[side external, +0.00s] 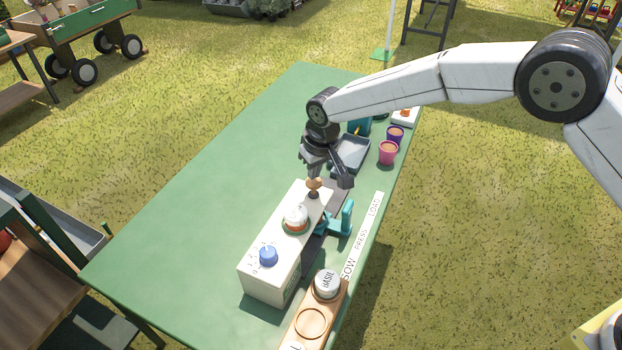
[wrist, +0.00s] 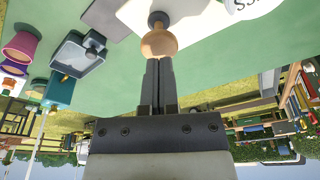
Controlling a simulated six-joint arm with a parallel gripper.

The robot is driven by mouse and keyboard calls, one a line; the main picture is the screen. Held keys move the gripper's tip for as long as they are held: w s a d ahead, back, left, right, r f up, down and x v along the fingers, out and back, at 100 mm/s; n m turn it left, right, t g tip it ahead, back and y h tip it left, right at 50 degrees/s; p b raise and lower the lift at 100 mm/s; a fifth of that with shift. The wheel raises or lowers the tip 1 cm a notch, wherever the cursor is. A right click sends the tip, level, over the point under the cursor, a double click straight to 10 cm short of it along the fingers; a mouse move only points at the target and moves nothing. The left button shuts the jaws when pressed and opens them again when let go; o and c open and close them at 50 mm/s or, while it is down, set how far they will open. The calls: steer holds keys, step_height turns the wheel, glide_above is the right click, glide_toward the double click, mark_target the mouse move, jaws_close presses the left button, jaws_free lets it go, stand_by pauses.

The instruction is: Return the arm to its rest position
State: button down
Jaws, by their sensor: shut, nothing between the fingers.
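My gripper (side external: 326,172) hangs from my extended arm over the cream box (side external: 258,279) on the green table. In the wrist view, the fingers of my gripper (wrist: 159,66) are together with nothing between them. Their tips appear close to a round wooden knob (wrist: 159,41) on a dark stem. The knob also shows in the side view (side external: 314,184), at the far end of the box top. I cannot tell whether the fingertips touch it. The box also carries a blue dial (side external: 268,256) and a white domed piece (side external: 296,217).
A wooden holder (side external: 300,335) with a basil jar (side external: 327,284) stands at the near right edge. A teal bracket (side external: 346,217) is beside the box. A grey tray (side external: 353,151), a pink pot (side external: 388,153) and a purple pot (side external: 395,134) stand behind. The table's left half (side external: 190,210) is clear.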

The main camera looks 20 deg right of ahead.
steer(key=shift+r, duration=0.55)
steer(key=shift+r, duration=0.15)
stand_by(0.6)
steer(key=shift+r, duration=2.9)
steer(key=shift+d, duration=0.1)
steer(key=s+d+r+m, duration=0.1)
steer(key=s+d, duration=0.3)
steer(key=d, duration=0.4)
steer(key=s+d+r, duration=0.1)
steer(key=s+d, duration=0.4)
steer(key=d, duration=0.2)
steer(key=s+d+f+m, duration=0.1)
steer(key=s+d, duration=0.4)
steer(key=s, duration=0.4)
steer(key=s+d+f+m, duration=0.1)
steer(key=s+d, duration=0.5)
steer(key=s, duration=0.2)
steer(key=shift+s+f+h, duration=0.3)
steer(key=shift+s+f, duration=0.05)
steer(key=shift+s, duration=0.05)
